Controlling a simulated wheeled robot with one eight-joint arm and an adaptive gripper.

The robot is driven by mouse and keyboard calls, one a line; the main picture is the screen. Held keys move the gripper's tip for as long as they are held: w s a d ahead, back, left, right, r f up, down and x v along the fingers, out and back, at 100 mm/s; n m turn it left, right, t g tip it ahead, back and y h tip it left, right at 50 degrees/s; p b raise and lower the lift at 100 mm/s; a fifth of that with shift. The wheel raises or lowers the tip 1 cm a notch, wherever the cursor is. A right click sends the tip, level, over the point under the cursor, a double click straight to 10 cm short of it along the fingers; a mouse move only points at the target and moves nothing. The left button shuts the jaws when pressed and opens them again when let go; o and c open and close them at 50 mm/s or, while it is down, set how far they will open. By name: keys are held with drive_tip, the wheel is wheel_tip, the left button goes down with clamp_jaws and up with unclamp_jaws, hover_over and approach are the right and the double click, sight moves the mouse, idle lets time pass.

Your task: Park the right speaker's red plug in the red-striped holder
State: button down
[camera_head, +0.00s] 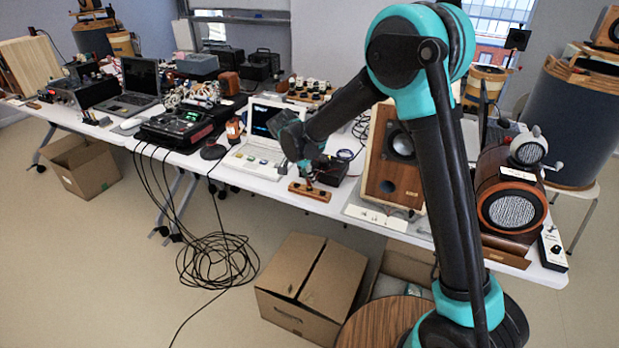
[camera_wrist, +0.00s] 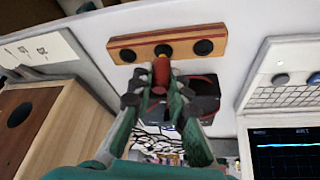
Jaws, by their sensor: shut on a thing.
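The holder (camera_wrist: 190,42) is a wooden bar with red stripes and several dark round sockets, near the table's front edge; it also shows in the head view (camera_head: 310,192). My gripper (camera_wrist: 160,86) is shut on a red plug (camera_wrist: 161,70). The plug's front end overlaps the holder's middle socket in the wrist view; I cannot tell whether it is inside or just short of it. In the head view my gripper (camera_head: 302,168) is just above and behind the holder, and the plug is too small to make out. The wooden right speaker (camera_head: 398,183) stands to the right.
A white laptop (camera_head: 262,138) stands left of the holder. A black box (camera_head: 330,170) sits close behind my gripper, with cables beyond it. A white labelled card (camera_head: 377,217) lies before the speaker. Cardboard boxes (camera_head: 312,285) stand on the floor below.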

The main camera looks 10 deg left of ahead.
drive_tip(key=shift+f, duration=0.85)
idle(0.8)
drive_tip(key=c, duration=1.4)
unclamp_jaws()
drive_tip(key=shift+r, duration=0.1)
drive_tip(key=shift+r, duration=3.65)
